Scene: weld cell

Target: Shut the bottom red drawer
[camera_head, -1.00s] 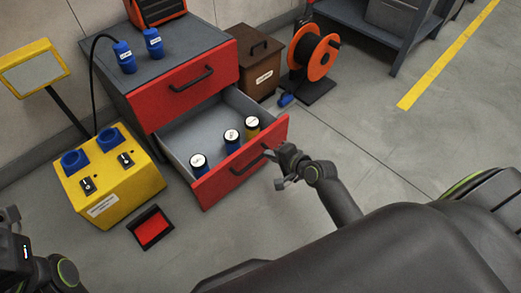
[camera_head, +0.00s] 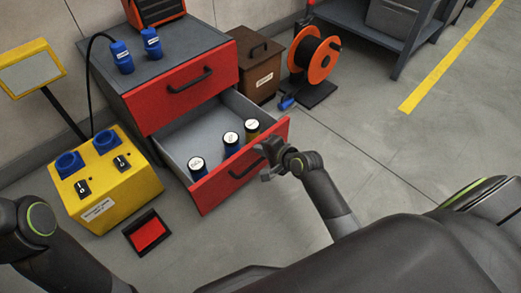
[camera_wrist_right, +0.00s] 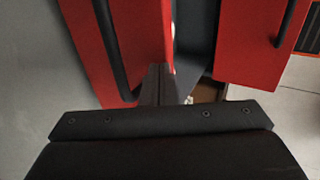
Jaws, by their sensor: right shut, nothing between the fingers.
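The bottom red drawer (camera_head: 215,190) of the grey cabinet (camera_head: 110,88) stands pulled out, with a dark bar handle (camera_head: 246,168) on its front. My right gripper (camera_head: 268,155) is shut and empty at the right part of the drawer front, near the handle. In the right wrist view, its shut fingers (camera_wrist_right: 156,86) overlap the drawer's red front (camera_wrist_right: 140,40), beside the handle (camera_wrist_right: 112,50); I cannot tell whether they touch. My left gripper is out of view.
The upper red drawer (camera_head: 160,98) is shut. A yellow control box (camera_head: 115,195) and a red-and-black tray (camera_head: 147,233) are left of the open drawer. A brown box (camera_head: 262,72) and an orange cable reel (camera_head: 318,62) stand right of the cabinet.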

